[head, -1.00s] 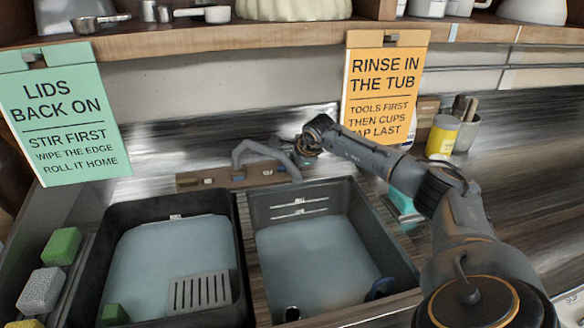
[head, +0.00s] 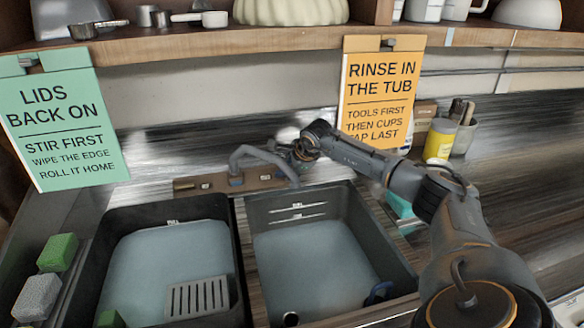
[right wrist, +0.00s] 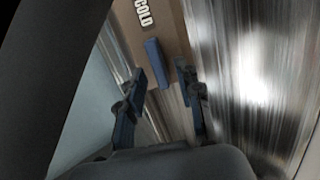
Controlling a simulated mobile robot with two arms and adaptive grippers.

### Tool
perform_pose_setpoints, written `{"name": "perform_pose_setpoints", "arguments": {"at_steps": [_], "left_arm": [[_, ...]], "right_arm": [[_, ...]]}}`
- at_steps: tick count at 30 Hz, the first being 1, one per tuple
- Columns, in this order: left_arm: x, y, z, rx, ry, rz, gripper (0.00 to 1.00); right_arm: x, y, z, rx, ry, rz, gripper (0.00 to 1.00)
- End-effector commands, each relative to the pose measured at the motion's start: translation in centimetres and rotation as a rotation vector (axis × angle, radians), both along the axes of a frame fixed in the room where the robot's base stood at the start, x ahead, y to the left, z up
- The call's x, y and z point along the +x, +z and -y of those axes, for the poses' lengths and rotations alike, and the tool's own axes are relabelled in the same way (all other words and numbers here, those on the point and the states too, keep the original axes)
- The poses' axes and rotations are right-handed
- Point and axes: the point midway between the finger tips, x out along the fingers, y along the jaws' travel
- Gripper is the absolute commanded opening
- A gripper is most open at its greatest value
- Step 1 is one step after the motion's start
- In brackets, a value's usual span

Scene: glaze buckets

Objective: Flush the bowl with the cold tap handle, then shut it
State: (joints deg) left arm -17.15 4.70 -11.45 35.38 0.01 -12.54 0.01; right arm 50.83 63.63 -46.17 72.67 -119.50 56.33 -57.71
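My right gripper (head: 298,156) is behind the right basin, beside the grey tap spout (head: 262,160); its fingers are hard to make out there. In the right wrist view the right gripper (right wrist: 162,86) is open and empty. A blue handle (right wrist: 157,62) lies just beyond and between its fingertips, beside a COLD label (right wrist: 144,13) on a brown strip. I see no finger touching the handle. The right basin (head: 392,240) holds a pale blue-grey surface, with a round dark opening near the front. No running water is discernible. My left gripper is not in view.
A second dark basin (head: 72,292) with a slotted grey plate (head: 199,296) is at left. Green and grey sponges (head: 37,297) line its left side. A yellow container (head: 440,140) stands at the back right. An orange sign (head: 382,92) hangs behind the arm.

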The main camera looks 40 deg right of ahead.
Motion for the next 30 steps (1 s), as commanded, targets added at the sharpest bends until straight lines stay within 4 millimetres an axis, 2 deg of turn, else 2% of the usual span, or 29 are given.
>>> {"name": "perform_pose_setpoints", "arguments": {"at_steps": [5,12,18,23,30], "left_arm": [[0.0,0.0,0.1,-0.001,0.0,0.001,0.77],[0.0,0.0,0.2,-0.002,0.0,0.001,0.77],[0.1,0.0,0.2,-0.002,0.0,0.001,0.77],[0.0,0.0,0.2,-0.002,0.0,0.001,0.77],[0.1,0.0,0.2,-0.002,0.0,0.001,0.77]], "right_arm": [[-1.1,1.6,-0.1,-0.003,0.0,0.003,0.35],[-4.2,5.7,-0.8,-0.004,0.0,0.002,0.35],[-6.2,8.3,-1.4,-0.001,-0.001,0.001,0.35],[-7.0,9.2,-1.6,-0.001,-0.001,-0.002,0.35],[-7.1,9.4,-1.7,0.0,-0.001,-0.001,0.35]]}}
